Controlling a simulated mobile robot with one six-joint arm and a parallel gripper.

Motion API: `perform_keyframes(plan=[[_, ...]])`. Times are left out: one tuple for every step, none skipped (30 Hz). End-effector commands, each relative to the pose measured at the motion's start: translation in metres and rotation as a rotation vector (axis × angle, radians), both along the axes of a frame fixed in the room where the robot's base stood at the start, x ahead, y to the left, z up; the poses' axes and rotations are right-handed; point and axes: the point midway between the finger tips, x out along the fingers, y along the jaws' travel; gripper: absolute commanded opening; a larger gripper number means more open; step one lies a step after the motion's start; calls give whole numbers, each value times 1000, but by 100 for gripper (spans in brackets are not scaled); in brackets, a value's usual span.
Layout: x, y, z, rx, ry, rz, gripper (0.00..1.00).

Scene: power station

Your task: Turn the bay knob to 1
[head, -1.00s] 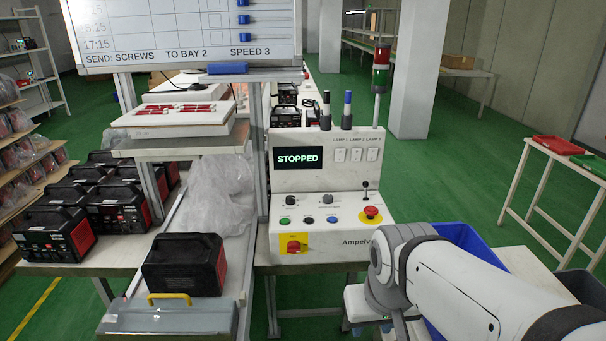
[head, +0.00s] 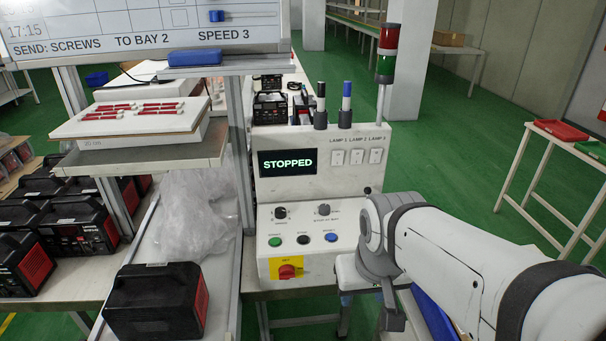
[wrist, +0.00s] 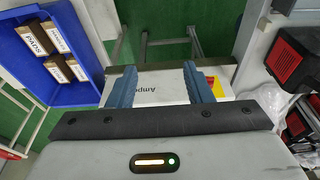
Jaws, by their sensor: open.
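The control console (head: 345,185) stands ahead with a screen (head: 288,162) reading STOPPED. Two dark knobs, a left knob (head: 280,212) and a right knob (head: 323,209), sit on its sloping panel. Their labels are too small to read, so I cannot tell which is the bay knob or where either points. In the wrist view my gripper (wrist: 163,86) is open and empty, with the console's lettered front (wrist: 160,92) beyond its fingers. No knob shows between them. In the head view my arm covers the console's right side.
Green (head: 275,239), black (head: 303,239) and blue (head: 330,237) buttons sit below the knobs. A red switch (head: 288,271) is on the yellow plate. A whiteboard (head: 150,30) reads SCREWS, BAY 2, SPEED 3. A blue bin (wrist: 60,55) with boxes lies beside my gripper.

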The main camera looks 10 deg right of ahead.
Motion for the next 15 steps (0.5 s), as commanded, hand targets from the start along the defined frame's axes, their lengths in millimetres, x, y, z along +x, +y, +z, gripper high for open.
perform_keyframes(plan=[[7, 0, 4, 6, 4, -25, 50], [13, -1, 7, 11, 6, -57, 53], [22, -2, 12, 20, 11, -105, 53], [32, -2, 16, 30, 16, -146, 53], [42, -1, 20, 38, 21, -192, 53], [58, -1, 26, 53, 27, -264, 53], [71, -1, 30, 65, 32, -323, 53], [85, -1, 34, 77, 38, -385, 53], [105, -1, 38, 92, 46, -472, 53], [119, -1, 41, 103, 52, -539, 53], [134, -1, 43, 114, 56, -605, 53], [153, -1, 44, 129, 63, -694, 53], [167, 0, 45, 139, 67, -760, 53], [182, 0, 45, 149, 71, -828, 53], [201, 0, 44, 161, 77, -917, 53]])
